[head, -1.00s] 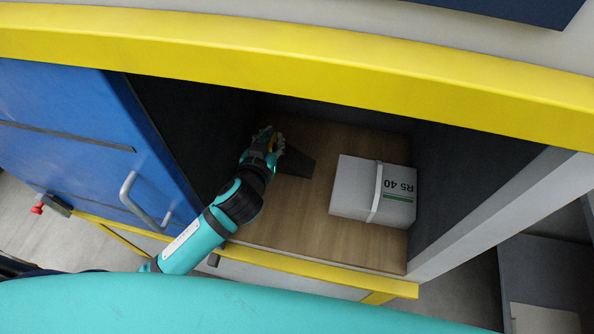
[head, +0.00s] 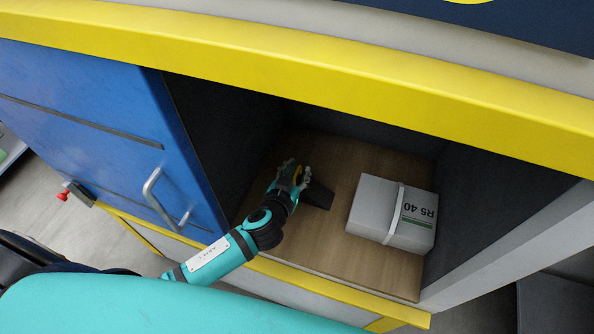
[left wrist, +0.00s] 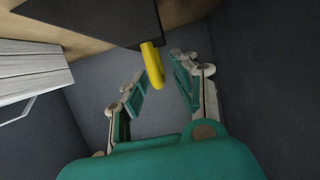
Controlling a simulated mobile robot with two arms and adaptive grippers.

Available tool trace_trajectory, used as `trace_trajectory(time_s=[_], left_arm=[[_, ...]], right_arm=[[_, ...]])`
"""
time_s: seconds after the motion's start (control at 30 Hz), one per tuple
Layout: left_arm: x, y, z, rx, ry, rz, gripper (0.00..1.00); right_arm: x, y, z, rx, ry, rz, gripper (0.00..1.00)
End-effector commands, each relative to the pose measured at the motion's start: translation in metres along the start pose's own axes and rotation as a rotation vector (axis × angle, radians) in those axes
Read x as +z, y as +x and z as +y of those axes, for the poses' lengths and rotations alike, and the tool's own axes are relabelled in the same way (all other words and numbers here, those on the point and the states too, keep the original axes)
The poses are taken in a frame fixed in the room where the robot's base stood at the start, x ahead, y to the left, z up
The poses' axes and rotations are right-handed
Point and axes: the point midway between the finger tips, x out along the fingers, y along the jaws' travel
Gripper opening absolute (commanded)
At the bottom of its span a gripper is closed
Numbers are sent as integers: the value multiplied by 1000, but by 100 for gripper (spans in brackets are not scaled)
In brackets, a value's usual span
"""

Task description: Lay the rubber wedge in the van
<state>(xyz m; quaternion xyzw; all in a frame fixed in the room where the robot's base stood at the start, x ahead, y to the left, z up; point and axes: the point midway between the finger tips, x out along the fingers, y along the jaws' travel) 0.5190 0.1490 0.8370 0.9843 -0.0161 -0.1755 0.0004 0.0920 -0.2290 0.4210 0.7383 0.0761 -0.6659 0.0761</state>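The black rubber wedge (head: 318,195) lies on the wooden floor (head: 362,262) of the van's open compartment, left of a wrapped parcel. In the left wrist view the dark wedge (left wrist: 85,18) is at the top, with a yellow loop (left wrist: 152,66) sticking out from it. My left gripper (head: 296,171) reaches into the compartment beside the wedge. In the left wrist view its fingers (left wrist: 158,72) stand apart, with the loop's end between their tips and gaps on both sides. My right gripper is in neither view.
The white parcel (head: 375,208) marked R5 40 sits to the right on the compartment floor. A blue door (head: 100,115) with a pale handle is at the left. A yellow beam (head: 300,82) crosses above and a yellow edge runs along the front.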

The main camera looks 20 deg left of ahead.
Motion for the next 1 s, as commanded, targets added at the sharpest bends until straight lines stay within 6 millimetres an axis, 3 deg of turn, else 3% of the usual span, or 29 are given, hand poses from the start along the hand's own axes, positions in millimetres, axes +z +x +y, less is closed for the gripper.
trace_trajectory(time_s=[0.37, 0.8, 1.0], left_arm=[[1, -6, 0, 1, -1, 0, 33], [2, -91, 0, 0, -2, -2, 33], [1, -115, 0, -1, -1, 0, 33]], right_arm=[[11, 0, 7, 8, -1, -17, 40], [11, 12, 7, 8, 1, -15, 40], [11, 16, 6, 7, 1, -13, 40]])
